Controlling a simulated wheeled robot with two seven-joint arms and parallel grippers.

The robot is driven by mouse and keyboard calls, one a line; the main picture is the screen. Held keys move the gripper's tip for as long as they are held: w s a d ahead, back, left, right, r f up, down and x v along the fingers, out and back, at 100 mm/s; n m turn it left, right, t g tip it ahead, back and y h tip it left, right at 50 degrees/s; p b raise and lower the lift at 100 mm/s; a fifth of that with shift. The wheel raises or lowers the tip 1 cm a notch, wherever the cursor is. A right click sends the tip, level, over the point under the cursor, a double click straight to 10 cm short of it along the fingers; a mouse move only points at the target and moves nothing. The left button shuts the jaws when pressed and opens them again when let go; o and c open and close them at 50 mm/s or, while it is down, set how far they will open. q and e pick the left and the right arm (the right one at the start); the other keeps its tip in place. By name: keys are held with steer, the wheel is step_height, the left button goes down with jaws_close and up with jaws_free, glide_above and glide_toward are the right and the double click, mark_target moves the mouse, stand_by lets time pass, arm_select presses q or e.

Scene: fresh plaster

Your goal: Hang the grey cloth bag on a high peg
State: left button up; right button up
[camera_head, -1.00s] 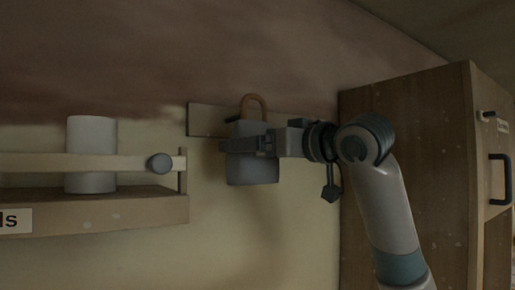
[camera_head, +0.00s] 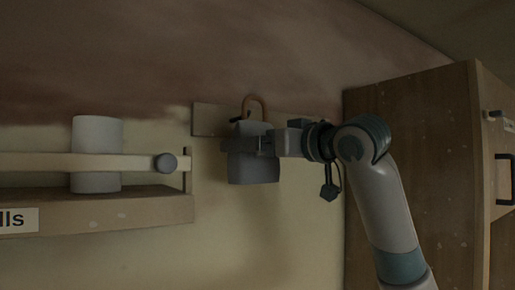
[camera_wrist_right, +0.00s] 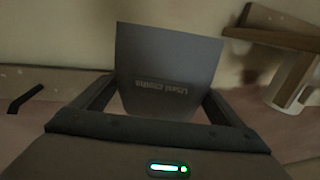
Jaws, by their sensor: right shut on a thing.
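The grey cloth bag (camera_head: 253,170) hangs upright in my right gripper (camera_head: 245,146), which is shut on its body. Its tan handle loop (camera_head: 255,101) stands up above the bag. In the right wrist view the bag (camera_wrist_right: 165,65) fills the space between the fingers and shows upside-down lettering. A peg board (camera_head: 208,119) is on the wall behind the bag, partly hidden by it. A dark peg (camera_head: 236,120) shows just left of the loop's base; I cannot tell whether the loop is around it. A dark peg (camera_wrist_right: 27,97) also shows at left in the wrist view. My left gripper is out of view.
A wooden cabinet (camera_head: 410,120) with dark handles stands at right, close to my right arm. Bare wall lies below the bag.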

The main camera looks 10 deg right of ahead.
steer(key=shift+w+a, duration=0.15)
steer(key=shift+w, duration=0.2)
steer(key=shift+x, duration=0.8)
stand_by(0.4)
steer(key=shift+w+d+x, duration=0.1)
steer(key=shift+d+x, duration=0.05)
steer(key=shift+x, duration=0.7)
steer(key=shift+w+d+x, duration=0.1)
steer(key=shift+d+x, duration=0.1)
steer(key=shift+x, duration=0.7)
steer(key=shift+w+d+x, duration=0.15)
steer(key=shift+x, duration=0.7)
steer(key=shift+r, duration=0.1)
steer(key=shift+f+b, duration=0.75)
steer(key=shift+f, duration=0.35)
stand_by(0.5)
steer(key=o, duration=1)
steer(key=shift+f, duration=0.1)
